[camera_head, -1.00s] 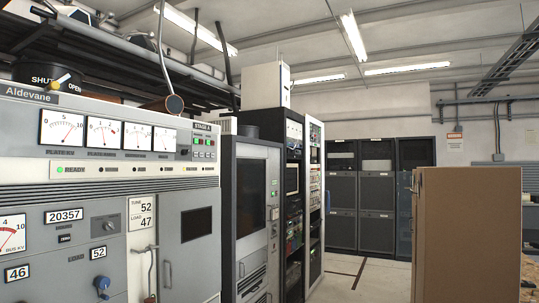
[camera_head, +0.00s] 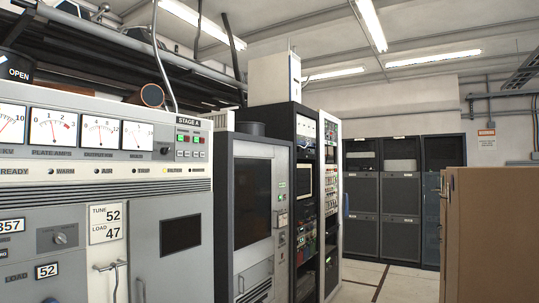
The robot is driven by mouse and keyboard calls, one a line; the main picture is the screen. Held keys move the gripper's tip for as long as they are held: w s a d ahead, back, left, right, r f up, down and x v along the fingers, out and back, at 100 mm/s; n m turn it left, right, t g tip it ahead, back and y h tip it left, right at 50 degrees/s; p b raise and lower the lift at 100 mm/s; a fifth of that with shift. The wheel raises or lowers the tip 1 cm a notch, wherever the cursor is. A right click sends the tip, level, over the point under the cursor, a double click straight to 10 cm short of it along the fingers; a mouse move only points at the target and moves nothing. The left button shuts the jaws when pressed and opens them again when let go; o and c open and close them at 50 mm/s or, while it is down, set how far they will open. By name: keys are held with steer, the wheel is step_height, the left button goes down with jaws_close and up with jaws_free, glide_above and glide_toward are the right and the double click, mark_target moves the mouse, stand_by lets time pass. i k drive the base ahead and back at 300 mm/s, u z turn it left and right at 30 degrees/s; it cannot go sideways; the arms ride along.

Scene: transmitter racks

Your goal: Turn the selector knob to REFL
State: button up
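The pale grey transmitter cabinet (camera_head: 187,208) stands close at the left. A row of dial meters runs along its top, one of them labelled PLATE AMPS (camera_head: 53,128). A small dark knob (camera_head: 165,151) sits right of the last meter, below the STAGE A label. A grey knob on a square plate (camera_head: 58,239) sits lower, left of the TUNE 52 / LOAD 47 plate (camera_head: 105,222). No REFL marking is readable, so I cannot tell which knob is the selector. My gripper is not in view.
A dark-fronted cabinet (camera_head: 250,198) and open equipment racks (camera_head: 304,180) continue to the right. Dark cabinets (camera_head: 400,195) line the back. A brown box-like cabinet (camera_head: 490,235) stands at the right. Pale floor (camera_head: 408,285) is clear between.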

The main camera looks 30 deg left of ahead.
mark_target(164, 150)
steer(key=u, duration=0.1)
steer(key=i, duration=0.2)
steer(key=u, duration=1.5)
steer(key=i, duration=2.45)
steer(key=u, duration=0.25)
